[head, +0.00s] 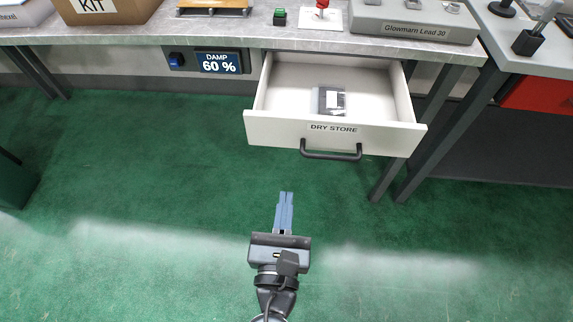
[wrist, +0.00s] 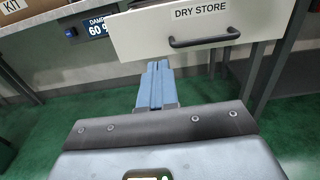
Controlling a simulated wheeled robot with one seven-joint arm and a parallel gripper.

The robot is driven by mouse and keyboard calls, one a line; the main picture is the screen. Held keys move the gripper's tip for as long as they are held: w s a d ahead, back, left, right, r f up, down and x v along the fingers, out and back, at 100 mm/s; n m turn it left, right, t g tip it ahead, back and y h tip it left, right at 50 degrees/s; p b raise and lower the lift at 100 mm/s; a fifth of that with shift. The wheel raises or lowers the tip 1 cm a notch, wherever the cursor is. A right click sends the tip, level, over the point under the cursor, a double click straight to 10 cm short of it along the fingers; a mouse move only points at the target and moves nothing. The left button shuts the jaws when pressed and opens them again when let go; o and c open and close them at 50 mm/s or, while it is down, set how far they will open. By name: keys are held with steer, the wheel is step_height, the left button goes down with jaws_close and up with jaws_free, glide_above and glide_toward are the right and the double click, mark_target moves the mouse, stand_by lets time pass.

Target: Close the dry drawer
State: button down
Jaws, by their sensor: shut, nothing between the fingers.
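The dry drawer (head: 269,127) is a white drawer labelled "DRY STORE", pulled well out from under the grey bench. It has a black bar handle (head: 331,155) on its front. A small dark packet with a pale label (head: 330,100) lies inside. The drawer front (wrist: 150,37) and its handle (wrist: 204,42) also show in the wrist view. My gripper (head: 285,195) is shut and empty, in front of the drawer and apart from it, a little left of the handle in the picture. Its fingers (wrist: 157,68) point toward the drawer front in the wrist view.
The grey bench top (head: 215,30) runs above the drawer. A display reading "DAMP 60 %" (head: 219,63) sits left of the drawer. Dark bench legs (head: 437,130) stand to the right.

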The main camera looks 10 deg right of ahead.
mark_target(299, 87)
steer(key=p+x, duration=0.1)
steer(key=x, duration=1.2)
steer(key=shift+w, duration=0.3)
steer(key=b+x, duration=0.4)
steer(key=x, duration=1.7)
steer(key=shift+f, duration=0.15)
steer(key=shift+w+d, duration=0.15)
steer(key=shift+w, duration=0.15)
steer(key=shift+w+r+b, duration=0.1)
steer(key=shift+r+b, duration=0.15)
steer(key=shift+b, duration=0.05)
steer(key=shift+d, duration=0.1)
